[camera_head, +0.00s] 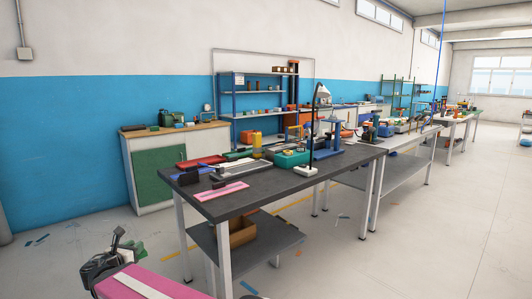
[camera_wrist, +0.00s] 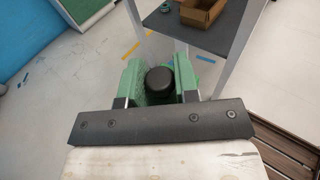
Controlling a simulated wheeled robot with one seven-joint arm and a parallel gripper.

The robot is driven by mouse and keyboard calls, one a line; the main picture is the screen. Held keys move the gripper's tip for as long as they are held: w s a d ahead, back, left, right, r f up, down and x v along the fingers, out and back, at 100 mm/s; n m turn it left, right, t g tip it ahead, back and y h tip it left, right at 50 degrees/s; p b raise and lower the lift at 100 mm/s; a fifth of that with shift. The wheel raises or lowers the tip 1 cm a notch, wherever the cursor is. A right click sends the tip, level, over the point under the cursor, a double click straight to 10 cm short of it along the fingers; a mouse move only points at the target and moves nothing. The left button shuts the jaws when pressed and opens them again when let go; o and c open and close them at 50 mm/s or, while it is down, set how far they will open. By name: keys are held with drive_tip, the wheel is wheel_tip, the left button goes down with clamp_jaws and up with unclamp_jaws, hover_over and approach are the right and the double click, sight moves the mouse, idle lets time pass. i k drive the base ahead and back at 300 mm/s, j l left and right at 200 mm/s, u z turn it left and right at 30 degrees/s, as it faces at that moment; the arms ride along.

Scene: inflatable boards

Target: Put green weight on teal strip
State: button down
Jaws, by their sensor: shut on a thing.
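The wrist view shows the weight between the two fingers, above the floor. In the head view my gripper (camera_head: 122,247) is at the lower left, in front of and below the near table's top, with a bit of the green weight (camera_head: 136,248) showing beside it. I cannot pick out a teal strip for certain; small coloured pieces lie along the table's far side.
The dark near table (camera_head: 290,188) holds a pink strip (camera_head: 221,191), a red tray (camera_head: 200,161), a teal box (camera_head: 291,158) and a black lamp (camera_head: 314,130). A cardboard box (camera_head: 240,232) sits on its lower shelf. A table leg (camera_wrist: 232,55) stands beyond my gripper. The table's front left is partly clear.

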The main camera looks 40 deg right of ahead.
sight(244, 151)
drive_tip(key=k+l+z, duration=0.1)
drive_tip(key=l, duration=0.4)
drive_tip(key=k+l, duration=0.15)
drive_tip(key=l, duration=0.35)
drive_tip(key=k+l+z, duration=0.15)
drive_tip(key=l, duration=0.35)
drive_tip(key=k+l+z, duration=0.1)
drive_tip(key=l, duration=0.45)
